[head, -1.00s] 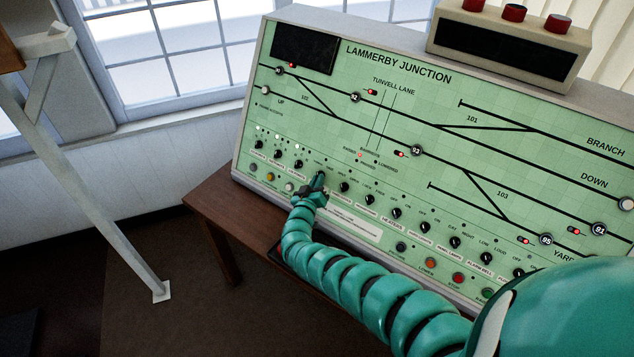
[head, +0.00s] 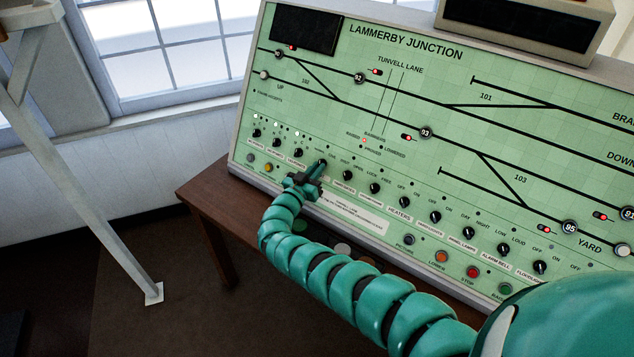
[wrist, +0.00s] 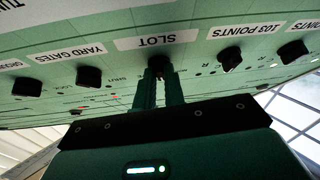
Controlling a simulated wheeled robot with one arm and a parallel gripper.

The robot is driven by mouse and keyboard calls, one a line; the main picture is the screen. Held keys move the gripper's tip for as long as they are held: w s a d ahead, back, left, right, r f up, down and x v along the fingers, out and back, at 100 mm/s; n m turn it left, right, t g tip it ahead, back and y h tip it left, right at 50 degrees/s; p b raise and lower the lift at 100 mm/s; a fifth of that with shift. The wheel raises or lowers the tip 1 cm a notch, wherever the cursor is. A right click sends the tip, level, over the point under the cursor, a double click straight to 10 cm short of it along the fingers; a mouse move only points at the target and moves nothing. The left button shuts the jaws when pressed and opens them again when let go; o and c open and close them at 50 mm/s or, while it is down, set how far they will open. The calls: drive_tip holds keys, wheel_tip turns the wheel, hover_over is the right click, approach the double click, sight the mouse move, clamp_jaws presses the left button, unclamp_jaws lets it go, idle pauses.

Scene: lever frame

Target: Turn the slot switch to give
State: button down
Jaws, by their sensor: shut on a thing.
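The slot switch (wrist: 158,66) is a small black knob under a white label reading SLOT (wrist: 156,40) in the wrist view. My gripper (wrist: 159,85) has its two green fingers on either side of this knob, closed on it. In the head view my gripper (head: 318,170) is at the lower left of the green panel (head: 330,110), in the row of black knobs. Fingers hide much of the knob and its surrounding markings, so I cannot tell which position it points to.
The yard gates knob (wrist: 89,76) and the 103 points knob (wrist: 230,58) sit close on either side. Coloured push buttons, including a red one (head: 473,272), line the panel's lower edge. A white slanted post (head: 85,180) stands left of the wooden desk (head: 205,195).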

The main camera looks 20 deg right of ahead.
drive_tip(key=m+g+b, duration=0.1)
drive_tip(key=m+b, duration=0.1)
drive_tip(key=b, duration=0.1)
drive_tip(key=m+g+h+b, duration=0.1)
drive_tip(key=m+b, duration=0.2)
drive_tip(key=b, duration=0.1)
drive_tip(key=f+m+g+h+b, duration=0.1)
drive_tip(key=m+b, duration=0.1)
drive_tip(key=b, duration=0.2)
drive_tip(key=shift+w+a+g, duration=0.2)
drive_tip(key=shift+w+g, duration=0.1)
drive_tip(key=m+b, duration=0.1)
drive_tip(key=b, duration=0.1)
drive_tip(key=m+g+b, duration=0.1)
drive_tip(key=b, duration=0.1)
drive_tip(key=m+g+b, duration=0.1)
drive_tip(key=b, duration=0.2)
drive_tip(key=shift+w+a+r+m+h, duration=0.1)
drive_tip(key=shift+w+r+m+h, duration=0.05)
drive_tip(key=shift+r+m+h, duration=0.2)
drive_tip(key=shift+r+m+g+b, duration=0.1)
drive_tip(key=shift+m+g+b, duration=0.3)
drive_tip(key=shift+b, duration=0.4)
drive_tip(key=shift+r+m+b, duration=0.1)
drive_tip(key=shift+m+b, duration=0.35)
drive_tip(key=shift+b, duration=0.1)
drive_tip(key=c, duration=1.5)
unclamp_jaws()
drive_tip(key=shift+b+v, duration=1.45)
drive_tip(key=shift+v, duration=7.2)
